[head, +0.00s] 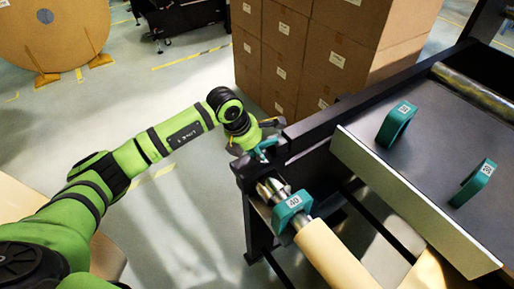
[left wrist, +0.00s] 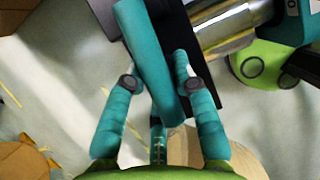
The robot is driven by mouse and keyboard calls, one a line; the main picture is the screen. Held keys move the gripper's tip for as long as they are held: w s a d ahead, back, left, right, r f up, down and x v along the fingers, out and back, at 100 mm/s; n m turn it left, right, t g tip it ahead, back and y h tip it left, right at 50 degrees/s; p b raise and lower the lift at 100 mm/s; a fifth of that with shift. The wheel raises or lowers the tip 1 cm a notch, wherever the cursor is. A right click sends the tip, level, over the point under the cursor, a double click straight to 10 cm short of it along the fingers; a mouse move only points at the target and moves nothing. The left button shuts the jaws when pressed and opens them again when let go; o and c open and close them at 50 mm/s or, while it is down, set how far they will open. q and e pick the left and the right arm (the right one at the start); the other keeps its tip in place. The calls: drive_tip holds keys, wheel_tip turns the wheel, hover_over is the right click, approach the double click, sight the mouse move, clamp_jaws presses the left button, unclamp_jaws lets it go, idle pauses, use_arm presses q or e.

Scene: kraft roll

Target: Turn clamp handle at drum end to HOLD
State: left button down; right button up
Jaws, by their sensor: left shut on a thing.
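The clamp handle is a teal bar running up the middle of the left wrist view (left wrist: 150,62). My left gripper (left wrist: 154,66) has its teal fingers on either side of the bar and is shut on it. In the head view, my left gripper (head: 266,143) is at the drum end, at the frame's near left corner. The handle is hard to separate from the fingers there. The metal drum end shows in the left wrist view (left wrist: 228,28). No HOLD mark is readable. My right gripper is not in view.
A teal collar (head: 293,204) sits on the shaft beside a kraft roll (head: 337,258). Two teal rings (head: 396,124) stand on the grey machine table (head: 432,142). Stacked cartons (head: 322,62) stand behind. A large brown reel (head: 50,32) is at far left. Floor left of the frame is clear.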

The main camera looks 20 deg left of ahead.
use_arm(q)
drive_tip(key=shift+w+d+r, duration=0.1)
drive_tip(key=shift+w+r, duration=0.1)
drive_tip(key=shift+r, duration=0.05)
drive_tip(key=shift+n+t+b, duration=0.3)
drive_tip(key=shift+n+b, duration=0.2)
drive_tip(key=shift+n, duration=0.2)
drive_tip(key=shift+w+r+n+y+b, duration=0.1)
drive_tip(key=shift+r+n+y+b, duration=0.15)
drive_tip(key=shift+n, duration=0.35)
drive_tip(key=c, duration=1)
unclamp_jaws()
drive_tip(key=shift+d+f, duration=0.15)
